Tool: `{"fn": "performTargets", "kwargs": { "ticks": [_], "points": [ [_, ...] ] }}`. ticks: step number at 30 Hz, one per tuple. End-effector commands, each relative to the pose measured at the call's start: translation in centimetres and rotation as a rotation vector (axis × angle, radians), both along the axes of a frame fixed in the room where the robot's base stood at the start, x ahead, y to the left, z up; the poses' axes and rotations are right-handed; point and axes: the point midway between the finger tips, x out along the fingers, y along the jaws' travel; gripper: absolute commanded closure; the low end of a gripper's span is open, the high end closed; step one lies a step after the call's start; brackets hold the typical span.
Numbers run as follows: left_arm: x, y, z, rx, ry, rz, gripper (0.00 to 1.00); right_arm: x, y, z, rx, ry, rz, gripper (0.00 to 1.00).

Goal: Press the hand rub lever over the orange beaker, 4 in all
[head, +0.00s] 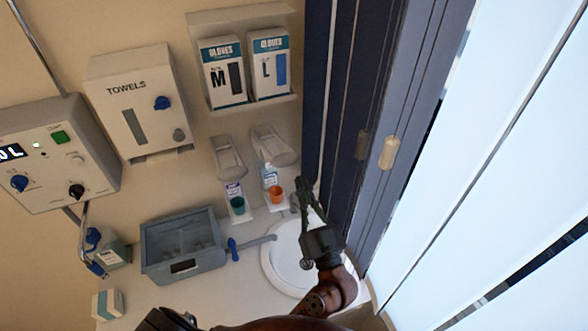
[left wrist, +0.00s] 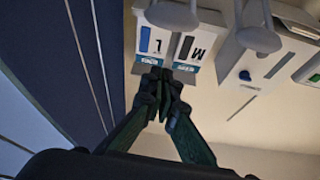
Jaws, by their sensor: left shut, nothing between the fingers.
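Two wall dispensers with pale, wide levers hang side by side in the head view. The right lever (head: 273,146) is above a bottle with a blue and white label (head: 268,174) and the orange beaker (head: 277,194). The left lever (head: 229,158) is above a purple-labelled bottle (head: 233,188) and a teal beaker (head: 237,206). My left gripper (head: 301,186) is shut and empty, just right of the orange beaker and below the right lever, apart from it in the picture. In the left wrist view, its shut fingers (left wrist: 167,92) show below the right lever (left wrist: 172,14). My right gripper is not in view.
A round white basin (head: 282,262) lies under my left arm, with a tap close by. A grey bin (head: 180,245) stands left. Glove boxes (head: 222,72) and a towel dispenser (head: 137,100) hang above. A dark panel (head: 335,110) stands close on the right.

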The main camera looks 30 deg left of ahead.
Motion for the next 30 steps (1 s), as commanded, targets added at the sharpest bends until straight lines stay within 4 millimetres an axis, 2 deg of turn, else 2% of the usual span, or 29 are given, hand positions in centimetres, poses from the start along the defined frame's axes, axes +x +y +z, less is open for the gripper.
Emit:
{"fn": "performTargets", "kwargs": {
  "ticks": [5,16,18,21,30],
  "points": [
    [1.4,1.7,1.5,0.003,-0.004,0.002,1.00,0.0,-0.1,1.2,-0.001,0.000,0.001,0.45],
    [6.0,6.8,4.6,0.004,-0.003,0.004,1.00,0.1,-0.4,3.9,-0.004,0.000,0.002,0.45],
    [5.9,6.7,2.6,0.004,0.005,0.001,1.00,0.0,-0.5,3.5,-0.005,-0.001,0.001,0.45],
    [5.9,6.8,1.3,0.005,0.003,0.001,1.00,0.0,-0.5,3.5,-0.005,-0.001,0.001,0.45],
    [5.8,7.0,0.0,0.001,-0.002,0.001,1.00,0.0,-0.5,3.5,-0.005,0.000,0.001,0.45]
  ]
}}
